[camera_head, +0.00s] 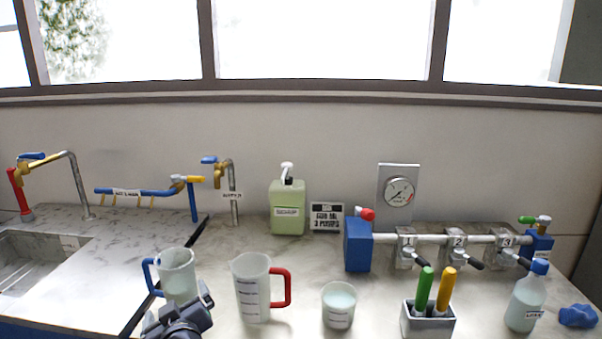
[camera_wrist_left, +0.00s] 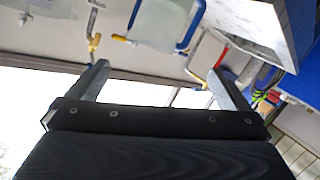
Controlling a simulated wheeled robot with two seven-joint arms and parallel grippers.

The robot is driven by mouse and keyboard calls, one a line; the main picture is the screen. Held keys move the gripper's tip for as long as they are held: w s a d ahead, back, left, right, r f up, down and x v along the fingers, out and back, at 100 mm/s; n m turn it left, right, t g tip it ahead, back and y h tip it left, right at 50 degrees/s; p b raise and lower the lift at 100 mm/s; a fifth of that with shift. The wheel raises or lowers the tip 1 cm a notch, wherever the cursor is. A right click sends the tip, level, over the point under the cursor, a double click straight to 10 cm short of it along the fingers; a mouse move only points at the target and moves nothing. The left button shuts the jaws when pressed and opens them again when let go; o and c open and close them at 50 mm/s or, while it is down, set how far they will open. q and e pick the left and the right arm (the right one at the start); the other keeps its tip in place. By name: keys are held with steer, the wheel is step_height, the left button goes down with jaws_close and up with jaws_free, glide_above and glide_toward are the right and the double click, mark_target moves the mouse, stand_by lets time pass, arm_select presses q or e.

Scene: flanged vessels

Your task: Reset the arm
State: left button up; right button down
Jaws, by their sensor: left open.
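My left gripper (camera_head: 182,318) is at the bottom left of the head view, in front of the lower part of a white jug with a blue handle (camera_head: 178,272). In the left wrist view its two fingers (camera_wrist_left: 160,80) stand wide apart with nothing between them. That view is tilted and upside down, and the jug (camera_wrist_left: 162,22) appears at its top, beyond the fingers. The jug stands upright; its base is partly hidden by the gripper. My right gripper is not in view.
A red-handled jug (camera_head: 252,288), a cup (camera_head: 339,304), a grey holder (camera_head: 428,322) with green and yellow handles, and a bottle (camera_head: 526,300) stand along the counter. Behind are a green dispenser (camera_head: 287,207) and a valve pipe (camera_head: 430,239). A sink (camera_head: 40,262) is at left.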

arm_select(q)
steer(key=s+d+r+m+g+h, duration=0.2)
steer(key=s+d+m+h, duration=0.35)
steer(key=s+h, duration=0.5)
steer(key=s+f+m+g, duration=0.1)
steer(key=s+f+g, duration=0.2)
steer(key=s, duration=0.5)
steer(key=s+f+g, duration=0.2)
steer(key=s+g, duration=0.1)
steer(key=s, duration=0.6)
steer(key=shift+a+f+m, duration=0.35)
steer(key=shift+a+f, duration=0.05)
steer(key=shift+a, duration=0.05)
